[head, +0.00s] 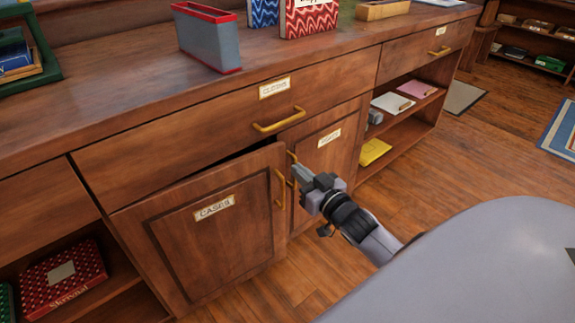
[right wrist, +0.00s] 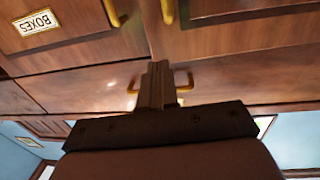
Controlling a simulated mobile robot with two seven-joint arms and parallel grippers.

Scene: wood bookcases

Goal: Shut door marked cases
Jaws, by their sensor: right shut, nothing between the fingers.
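The door marked CASES (head: 180,245) is a wood panel door with a brass pull (head: 280,188) near its right edge. It stands slightly ajar, with a dark gap along its top edge. My right gripper (head: 299,173) is shut and empty, in front of the cabinet just right of that pull. Whether it touches the door or pull I cannot tell. In the right wrist view the shut fingers (right wrist: 158,75) point at the cabinet front, near brass pulls. My left gripper is not in view.
A door marked BOXES (right wrist: 40,25) adjoins on the right in the head view. A drawer with a brass pull (head: 279,119) sits above. Open shelves (head: 405,115) are farther right, and a red game box (head: 62,283) lies in the lower left shelf. Wood floor is clear in front.

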